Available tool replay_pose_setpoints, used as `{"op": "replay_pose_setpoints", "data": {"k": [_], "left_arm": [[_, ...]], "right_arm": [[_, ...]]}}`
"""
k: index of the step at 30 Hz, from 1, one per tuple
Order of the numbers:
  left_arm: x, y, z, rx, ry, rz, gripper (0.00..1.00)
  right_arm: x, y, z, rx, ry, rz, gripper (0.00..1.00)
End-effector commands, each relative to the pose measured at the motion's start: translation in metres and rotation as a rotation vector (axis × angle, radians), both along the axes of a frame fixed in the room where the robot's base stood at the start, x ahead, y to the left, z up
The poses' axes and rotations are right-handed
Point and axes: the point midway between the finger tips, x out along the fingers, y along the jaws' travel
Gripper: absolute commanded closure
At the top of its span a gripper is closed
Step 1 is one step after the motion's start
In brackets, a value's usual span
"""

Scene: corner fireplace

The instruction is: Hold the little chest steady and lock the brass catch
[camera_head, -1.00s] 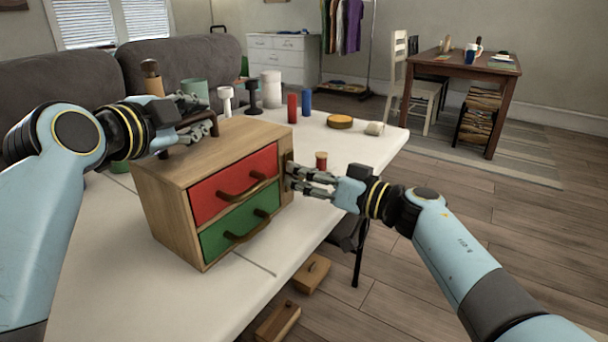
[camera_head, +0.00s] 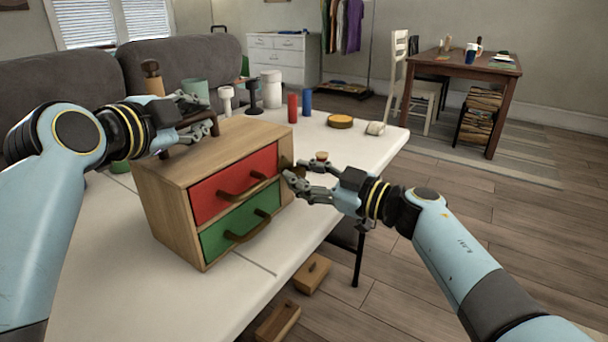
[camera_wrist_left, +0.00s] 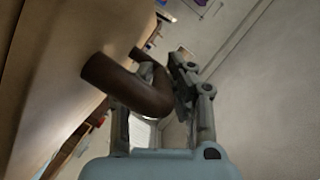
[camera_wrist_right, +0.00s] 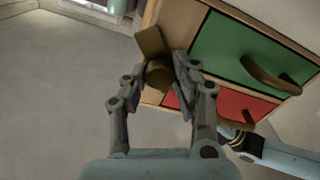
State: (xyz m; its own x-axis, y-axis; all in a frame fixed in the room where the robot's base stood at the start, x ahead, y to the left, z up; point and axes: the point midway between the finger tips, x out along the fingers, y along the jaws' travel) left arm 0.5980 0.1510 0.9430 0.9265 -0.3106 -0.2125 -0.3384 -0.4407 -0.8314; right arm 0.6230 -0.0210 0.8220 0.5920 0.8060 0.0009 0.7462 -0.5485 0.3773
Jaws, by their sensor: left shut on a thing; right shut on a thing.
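The little wooden chest (camera_head: 168,208) stands on the white table, with a red drawer (camera_head: 208,200) above a green drawer (camera_head: 226,236), both closed. My left gripper (camera_head: 200,118) is shut on the dark brown bar handle (camera_wrist_left: 128,84) on the chest's top. My right gripper (camera_head: 295,172) is at the chest's right side, shut on the brass catch (camera_wrist_right: 158,75). In the right wrist view the catch's knob sits between the fingers, with its flat plate (camera_wrist_right: 149,41) beyond. In the head view the fingers hide most of the catch, so its seating is unclear.
The white table (camera_head: 262,262) has free room in front of the chest. Behind stand a white canister (camera_head: 271,90), a red cylinder (camera_head: 292,107) and a blue cylinder (camera_head: 306,102). Wooden blocks (camera_head: 278,321) lie below the table edge.

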Motion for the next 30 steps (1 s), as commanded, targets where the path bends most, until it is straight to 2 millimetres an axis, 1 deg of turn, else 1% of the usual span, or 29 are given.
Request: {"op": "replay_pose_setpoints", "data": {"k": [18,24,30], "left_arm": [[-0.0003,0.0003,-0.0013,0.002,0.002,0.0,1.0],[-0.0003,0.0004,-0.0013,0.002,0.002,0.0,1.0],[-0.0004,0.0005,-0.0013,0.002,0.002,0.0,1.0]], "right_arm": [[-0.0001,-0.0011,-0.0019,-0.343,-0.459,-0.003,1.0],[-0.0001,-0.0011,-0.0022,-0.43,-0.576,-0.004,1.0],[-0.0001,-0.0012,-0.0026,-0.488,-0.656,-0.004,1.0]]}}
